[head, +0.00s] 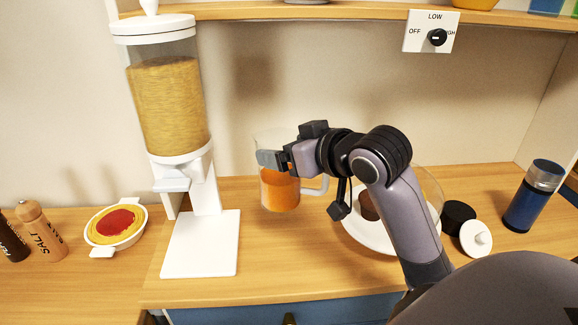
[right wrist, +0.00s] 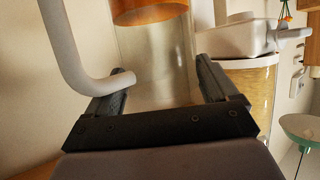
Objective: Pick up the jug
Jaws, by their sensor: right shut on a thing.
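The jug (head: 279,192) is clear, with orange liquid in its lower part and a pale handle on its right side in the head view. My right gripper (head: 270,158) is shut on the upper part of the jug and hides some of it. In the right wrist view the jug's clear wall (right wrist: 155,60) shows between the two fingers (right wrist: 163,88), with the orange liquid at the top and the handle at left. The jug looks upright at the counter; whether its base touches cannot be told. My left gripper is not in view.
A cereal dispenser (head: 168,105) stands left of the jug. A white plate (head: 365,238) with a brown item under a clear cover lies behind my right arm. A blue flask (head: 533,198) stands far right. A pasta dish (head: 115,226) and a salt mill (head: 41,232) are at left.

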